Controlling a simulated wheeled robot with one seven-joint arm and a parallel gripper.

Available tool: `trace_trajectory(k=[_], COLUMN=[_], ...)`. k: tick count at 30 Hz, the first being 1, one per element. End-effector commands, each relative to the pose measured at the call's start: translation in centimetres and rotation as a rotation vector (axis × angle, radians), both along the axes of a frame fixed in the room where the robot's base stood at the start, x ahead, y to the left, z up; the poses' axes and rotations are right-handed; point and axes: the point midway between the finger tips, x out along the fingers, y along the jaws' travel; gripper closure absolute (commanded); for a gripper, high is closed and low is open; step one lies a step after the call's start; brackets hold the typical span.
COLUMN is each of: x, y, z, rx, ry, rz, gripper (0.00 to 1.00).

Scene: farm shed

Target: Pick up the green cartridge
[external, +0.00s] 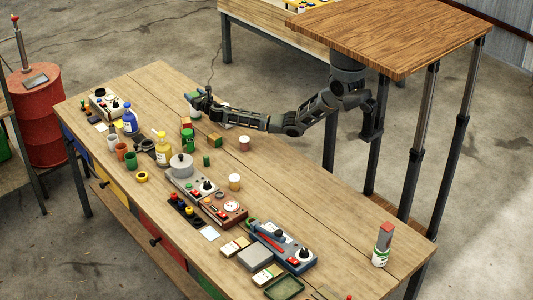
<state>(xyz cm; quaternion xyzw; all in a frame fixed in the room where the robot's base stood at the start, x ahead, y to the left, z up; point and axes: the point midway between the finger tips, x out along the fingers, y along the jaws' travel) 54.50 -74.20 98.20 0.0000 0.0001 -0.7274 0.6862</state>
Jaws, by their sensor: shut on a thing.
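My gripper (199,99) is at the end of the arm, over the far left part of the workbench. It is shut on the green cartridge (191,96), a small thing that shows green and pale parts at the fingertips. The fingers hide part of it. It looks raised above the bench top, but the height is hard to tell at this size.
The workbench (330,225) is crowded along its front. The back strip is mostly clear.

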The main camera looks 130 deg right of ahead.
Motion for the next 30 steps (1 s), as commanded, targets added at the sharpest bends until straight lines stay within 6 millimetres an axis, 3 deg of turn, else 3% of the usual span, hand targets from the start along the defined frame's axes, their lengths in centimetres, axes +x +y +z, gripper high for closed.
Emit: trace_trajectory(k=[12, 23, 30], x=[0.0, 0.1, 0.1], y=[0.0, 0.0, 0.0], z=[0.0, 0.7, 4.4], rx=[0.000, -0.001, -0.004], ry=[0.000, -0.002, -0.005], rz=[0.000, 0.001, 0.002], gripper=[0.89, 0.89, 0.89])
